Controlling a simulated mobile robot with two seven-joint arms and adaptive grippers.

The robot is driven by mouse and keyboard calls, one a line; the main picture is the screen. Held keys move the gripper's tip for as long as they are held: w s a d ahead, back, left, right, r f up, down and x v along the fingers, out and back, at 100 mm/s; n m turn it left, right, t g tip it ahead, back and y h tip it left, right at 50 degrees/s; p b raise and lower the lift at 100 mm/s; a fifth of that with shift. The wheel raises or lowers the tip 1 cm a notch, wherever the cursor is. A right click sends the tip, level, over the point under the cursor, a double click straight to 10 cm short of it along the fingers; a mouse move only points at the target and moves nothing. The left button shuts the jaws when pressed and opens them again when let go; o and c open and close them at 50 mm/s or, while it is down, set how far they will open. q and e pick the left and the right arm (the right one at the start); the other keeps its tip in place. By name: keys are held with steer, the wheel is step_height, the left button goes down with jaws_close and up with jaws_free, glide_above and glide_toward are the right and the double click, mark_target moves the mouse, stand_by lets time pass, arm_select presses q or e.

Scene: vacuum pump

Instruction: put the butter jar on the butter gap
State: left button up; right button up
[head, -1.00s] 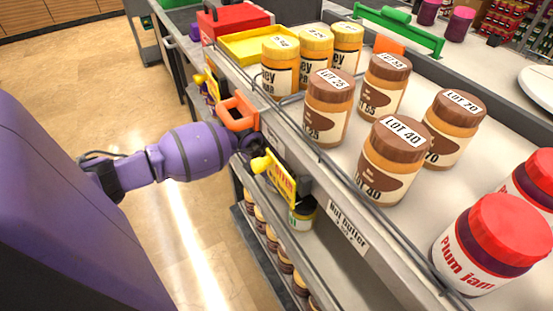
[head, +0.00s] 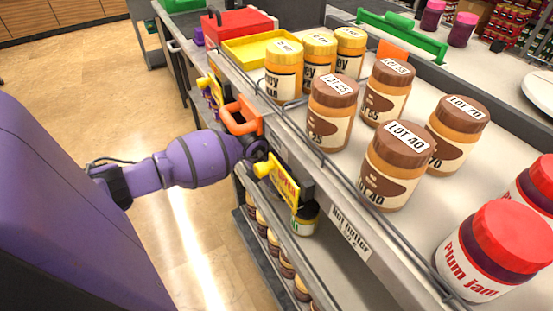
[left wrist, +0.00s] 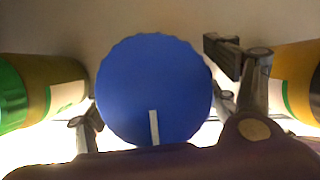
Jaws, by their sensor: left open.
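In the left wrist view, a round blue lid (left wrist: 155,88) with a white strip faces the camera. My left gripper (left wrist: 160,115) is open, with a finger on each side of it; I cannot tell whether they touch it. In the head view my purple left arm reaches the shelf front, and its fingers are hidden there. Brown-lidded nut butter jars, LOT 40 (head: 393,168), LOT 25 (head: 331,112), LOT 55 (head: 386,92) and LOT 70 (head: 457,133), stand upright on the top shelf. Bare shelf shows between LOT 25 and LOT 40. My right gripper is not in view.
Honey jars (head: 284,72) stand behind, plum jam jars (head: 489,251) at the lower right. A wire rail (head: 315,152) and yellow sign (head: 284,184) line the shelf front. A jar (head: 305,219) stands on a lower shelf.

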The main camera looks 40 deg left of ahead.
arm_select(q)
steer(key=v, duration=0.3)
steer(key=s+a, duration=0.3)
steer(key=s, duration=0.9)
steer(key=s+d+n+t+h, duration=0.35)
steer(key=s+d+n, duration=0.2)
steer(key=d, duration=0.45)
steer(key=s+d+n+t+h, duration=0.2)
steer(key=s+d+n+h, duration=0.2)
steer(key=d+n, duration=0.5)
steer(key=s+f+n+g+y, duration=0.1)
steer(key=s+f+n+y, duration=0.3)
steer(key=s+n, duration=0.6)
steer(key=s+d+f+n+g+y, duration=0.1)
steer(key=s+f+n+y, duration=0.3)
steer(key=s+n, duration=0.6)
step_height(320, 180, down, 2)
steer(key=n, duration=0.3)
steer(key=shift+s+d+f+n+g+p, duration=0.2)
steer(key=shift+s+d+n+g+p, duration=0.1)
steer(key=shift+d+n+g, duration=0.05)
